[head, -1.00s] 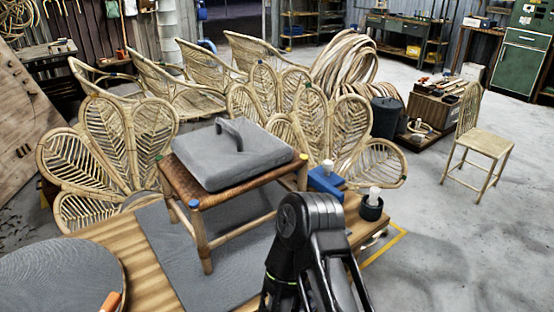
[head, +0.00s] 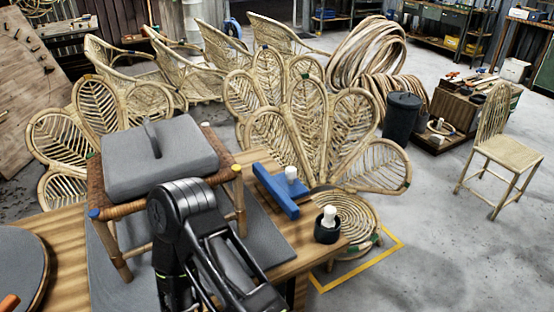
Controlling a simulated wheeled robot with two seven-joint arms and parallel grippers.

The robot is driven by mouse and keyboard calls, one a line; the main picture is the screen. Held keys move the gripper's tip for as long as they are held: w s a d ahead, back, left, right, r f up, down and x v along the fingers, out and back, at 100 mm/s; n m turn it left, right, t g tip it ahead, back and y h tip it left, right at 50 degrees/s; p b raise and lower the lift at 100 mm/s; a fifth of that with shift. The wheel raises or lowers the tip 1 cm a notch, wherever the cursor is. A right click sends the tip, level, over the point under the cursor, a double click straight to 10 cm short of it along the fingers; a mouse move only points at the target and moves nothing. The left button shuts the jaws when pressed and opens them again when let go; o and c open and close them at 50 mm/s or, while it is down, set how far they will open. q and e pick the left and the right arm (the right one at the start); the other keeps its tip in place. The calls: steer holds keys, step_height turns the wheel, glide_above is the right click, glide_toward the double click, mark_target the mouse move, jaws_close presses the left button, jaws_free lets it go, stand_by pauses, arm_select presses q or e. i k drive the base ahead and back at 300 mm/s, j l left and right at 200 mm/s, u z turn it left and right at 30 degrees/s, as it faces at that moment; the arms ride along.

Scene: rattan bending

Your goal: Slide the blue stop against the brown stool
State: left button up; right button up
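The brown stool (head: 128,208) stands on a dark grey mat (head: 268,248) on the wooden workbench. A grey block with a raised handle (head: 160,158) rests on the stool's seat. The blue stop (head: 275,190) lies on the bench to the right of the stool, with a visible gap between them. A white knob stands at the stop's right side. A black arm of mine rises in front of the stool and hides part of its front and the mat. No gripper fingers show in this view.
A black cup holding a white-topped piece (head: 327,232) stands near the bench's right corner. A dark round disc (head: 18,265) lies at the bench's left. Rattan chairs (head: 320,140) stand behind the bench. Yellow tape (head: 355,268) marks the floor at right.

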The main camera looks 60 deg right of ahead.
mark_target(285, 187)
steer(key=k+l+u, duration=0.1)
steer(key=k+l, duration=0.25)
steer(key=l, duration=0.25)
steer(key=k+l+u, duration=0.1)
steer(key=k+l, duration=0.25)
steer(key=l, duration=0.25)
steer(key=k+l, duration=0.35)
steer(key=l, duration=0.2)
steer(key=k+l+u, duration=0.15)
steer(key=k+l, duration=0.2)
steer(key=l, duration=0.25)
